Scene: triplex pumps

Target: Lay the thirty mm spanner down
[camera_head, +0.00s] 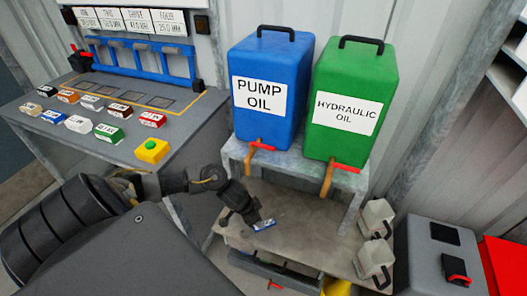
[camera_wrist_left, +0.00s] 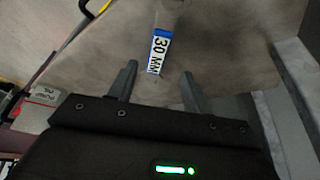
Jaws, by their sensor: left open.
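The thirty mm spanner shows by its blue and white "30 MM" label (camera_wrist_left: 160,50) in the left wrist view. The label also shows in the head view (camera_head: 264,225), over the low grey bench (camera_head: 305,255). The rest of the spanner is hard to make out against the grey. My left gripper (camera_wrist_left: 156,85) is open, its two fingers spread on either side below the label, with nothing seen gripped between them. In the head view my left gripper (camera_head: 254,216) is just above the bench, at the label. My right gripper is not in view.
A blue pump oil can (camera_head: 270,80) and a green hydraulic oil can (camera_head: 345,145) stand on a raised shelf (camera_head: 232,150) behind, their taps jutting forward. Small pale jugs (camera_head: 373,257) stand at the right. A console (camera_head: 60,150) with coloured blocks is at the left.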

